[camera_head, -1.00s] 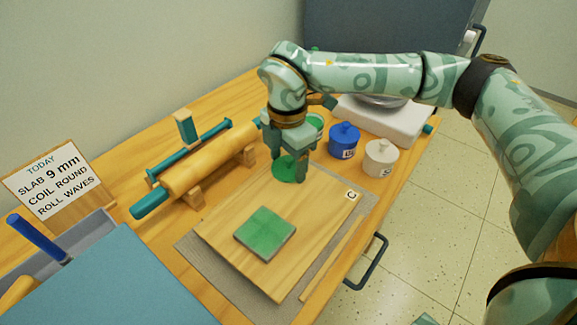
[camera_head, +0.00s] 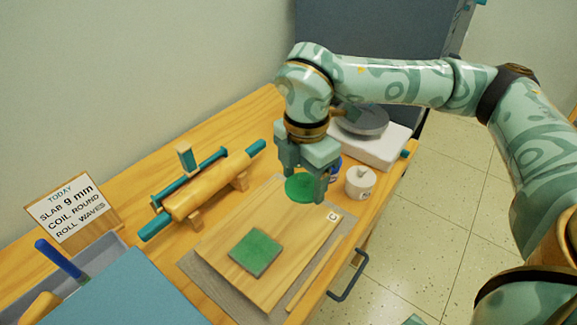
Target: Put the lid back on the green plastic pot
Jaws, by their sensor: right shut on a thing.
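My right gripper (camera_head: 305,180) is shut on the round green lid (camera_head: 302,189). It points down, and the lid is held level between its fingers, over the far end of the wooden board. The gap below the lid is hard to judge. The green pot is hidden from view behind my gripper and wrist. My left gripper is not in view.
A blue pot (camera_head: 336,170) shows partly behind my right finger, with a white lidded pot (camera_head: 360,182) to its right. A white scale (camera_head: 375,143) stands behind. The wooden board (camera_head: 225,232) carries a green slab (camera_head: 256,252). A rolling pin (camera_head: 205,189) lies left.

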